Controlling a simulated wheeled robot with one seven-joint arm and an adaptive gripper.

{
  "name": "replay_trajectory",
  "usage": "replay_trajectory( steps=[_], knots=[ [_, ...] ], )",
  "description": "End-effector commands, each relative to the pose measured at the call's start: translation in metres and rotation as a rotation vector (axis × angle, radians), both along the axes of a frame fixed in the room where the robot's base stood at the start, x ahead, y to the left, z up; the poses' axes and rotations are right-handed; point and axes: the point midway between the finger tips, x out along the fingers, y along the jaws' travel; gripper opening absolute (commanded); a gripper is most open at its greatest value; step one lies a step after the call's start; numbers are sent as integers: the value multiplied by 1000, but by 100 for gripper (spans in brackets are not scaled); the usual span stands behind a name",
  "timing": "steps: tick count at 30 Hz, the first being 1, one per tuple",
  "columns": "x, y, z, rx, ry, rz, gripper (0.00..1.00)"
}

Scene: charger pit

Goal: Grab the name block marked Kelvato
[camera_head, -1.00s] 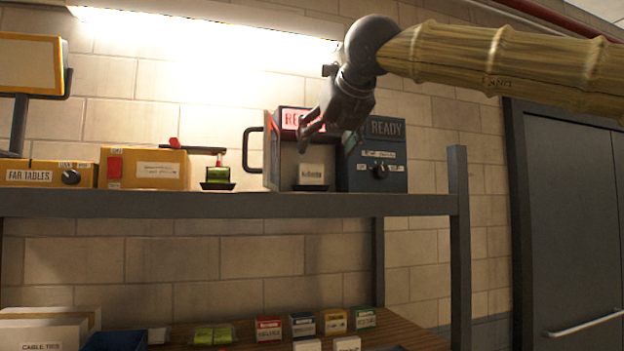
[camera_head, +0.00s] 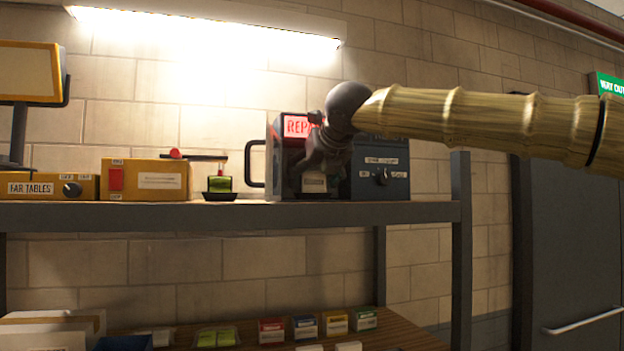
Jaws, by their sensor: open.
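A small pale name block (camera_head: 314,183) sits at the bottom of the grey bay with the red lit sign "REPA..." (camera_head: 297,126), on the upper shelf. Its lettering looked like "Kelvato" a second ago; now it is too dark and partly covered to read. My gripper (camera_head: 319,166) hangs open in front of the bay, fingers pointing down, just above and in front of the block. It hides the block's upper part and the end of the sign. I cannot tell whether the fingers touch the block.
A black handle (camera_head: 254,164) juts out left, near a green stamp-like item (camera_head: 219,184). The upper shelf edge (camera_head: 230,217) runs below. Several coloured blocks (camera_head: 305,326) sit on the lower wooden surface.

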Motion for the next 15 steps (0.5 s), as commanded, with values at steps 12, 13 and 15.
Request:
replay_trajectory(
  steps=[12, 13, 15],
  knots=[
    [2, 1, -1, 0, 0, 0, 48],
    [2, 1, -1, 0, 0, 1, 42],
    [2, 1, -1, 0, 0, 1, 29]
  ],
)
